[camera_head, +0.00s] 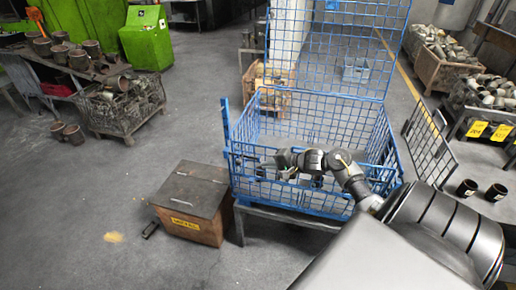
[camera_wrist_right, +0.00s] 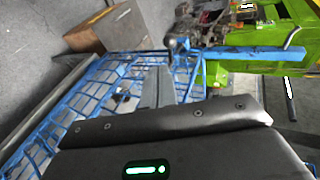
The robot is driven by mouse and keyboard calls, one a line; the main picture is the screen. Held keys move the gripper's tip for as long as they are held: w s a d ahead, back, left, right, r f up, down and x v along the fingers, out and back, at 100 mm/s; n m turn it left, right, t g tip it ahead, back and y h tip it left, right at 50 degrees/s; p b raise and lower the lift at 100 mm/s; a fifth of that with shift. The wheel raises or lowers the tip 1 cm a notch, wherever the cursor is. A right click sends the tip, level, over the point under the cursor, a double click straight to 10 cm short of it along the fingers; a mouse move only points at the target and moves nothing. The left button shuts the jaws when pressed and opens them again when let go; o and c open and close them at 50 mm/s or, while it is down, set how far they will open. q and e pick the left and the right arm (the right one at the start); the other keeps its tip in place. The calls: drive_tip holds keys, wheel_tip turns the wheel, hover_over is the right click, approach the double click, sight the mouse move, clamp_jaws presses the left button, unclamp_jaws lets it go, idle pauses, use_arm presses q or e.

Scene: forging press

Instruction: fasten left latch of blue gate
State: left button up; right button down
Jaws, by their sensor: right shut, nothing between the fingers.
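The blue gate (camera_head: 290,195) is the wire mesh front of a blue cage (camera_head: 318,118) and stands upright. The cage's left corner post (camera_head: 226,125) rises at the left end of the gate. The post also shows as a blue bar in the right wrist view (camera_wrist_right: 250,52). The left latch cannot be clearly made out. My right arm reaches leftward over the gate, and its gripper (camera_head: 274,164) is near the left front corner. In the right wrist view its fingers (camera_wrist_right: 158,80) are together and empty, close to the post's lower part; contact cannot be told. My left gripper is not in view.
A brown box with a grey lid (camera_head: 195,190) stands left of the cage. The cage rests on a grey stand (camera_head: 240,222). The tall mesh back panel (camera_head: 335,45) rises behind. A loose mesh panel (camera_head: 430,142) stands at the right.

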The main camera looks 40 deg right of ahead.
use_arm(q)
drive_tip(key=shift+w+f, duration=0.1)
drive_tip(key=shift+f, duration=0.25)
use_arm(e)
drive_tip(key=v, duration=0.4)
drive_tip(key=shift+s+r, duration=0.1)
drive_tip(key=shift+r, duration=0.15)
